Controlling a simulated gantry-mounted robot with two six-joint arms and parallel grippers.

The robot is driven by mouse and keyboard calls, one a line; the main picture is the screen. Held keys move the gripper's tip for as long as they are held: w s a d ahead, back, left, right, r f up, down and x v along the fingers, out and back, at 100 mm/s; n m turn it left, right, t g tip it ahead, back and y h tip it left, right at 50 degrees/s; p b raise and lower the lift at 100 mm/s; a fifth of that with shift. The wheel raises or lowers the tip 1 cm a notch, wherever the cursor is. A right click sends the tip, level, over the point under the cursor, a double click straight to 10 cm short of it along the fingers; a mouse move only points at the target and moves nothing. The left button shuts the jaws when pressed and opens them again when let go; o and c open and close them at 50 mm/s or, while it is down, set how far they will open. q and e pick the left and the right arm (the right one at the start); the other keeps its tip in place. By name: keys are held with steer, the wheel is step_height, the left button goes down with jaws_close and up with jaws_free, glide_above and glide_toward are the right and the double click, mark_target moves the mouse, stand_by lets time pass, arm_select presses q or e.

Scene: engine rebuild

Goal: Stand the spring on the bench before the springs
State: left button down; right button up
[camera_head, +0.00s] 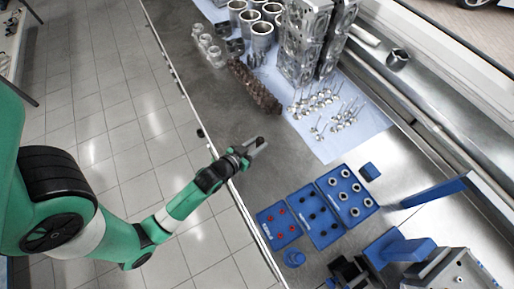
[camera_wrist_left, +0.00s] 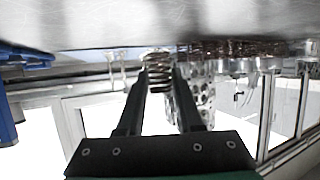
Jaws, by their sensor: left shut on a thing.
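My left gripper (camera_head: 258,146) is over the bench's grey top, near its left edge, below the dark camshaft-like part. In the left wrist view, where the bench appears at the top, my left gripper (camera_wrist_left: 162,88) is shut on a coiled metal spring (camera_wrist_left: 158,72). The spring's axis looks about upright, square to the bench top. Its end is close to the bench; I cannot tell whether they touch. In the head view the spring is too small to make out clearly. A blue tray (camera_head: 334,171) holds several silver ring-shaped parts, perhaps springs. My right gripper is not seen.
Two other blue trays hold red parts (camera_head: 281,213) and black parts (camera_head: 312,216). Several valves (camera_head: 325,103) lie on a pale cloth (camera_head: 327,149). A brown lobed shaft (camera_head: 256,88), cylinder liners (camera_head: 262,36) and an engine block (camera_head: 303,45) stand farther back. Bare bench lies around the gripper.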

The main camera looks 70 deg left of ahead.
arm_select(q)
steer(key=f, duration=0.1)
steer(key=f+b, duration=0.1)
steer(key=f, duration=0.1)
steer(key=shift+w+a+f, duration=0.1)
steer(key=shift+a, duration=0.2)
steer(key=shift+f, duration=0.2)
steer(key=shift+f+b, duration=0.2)
steer(key=shift+b, duration=0.15)
steer(key=c, duration=0.6)
jaws_free()
steer(key=shift+o, duration=0.2)
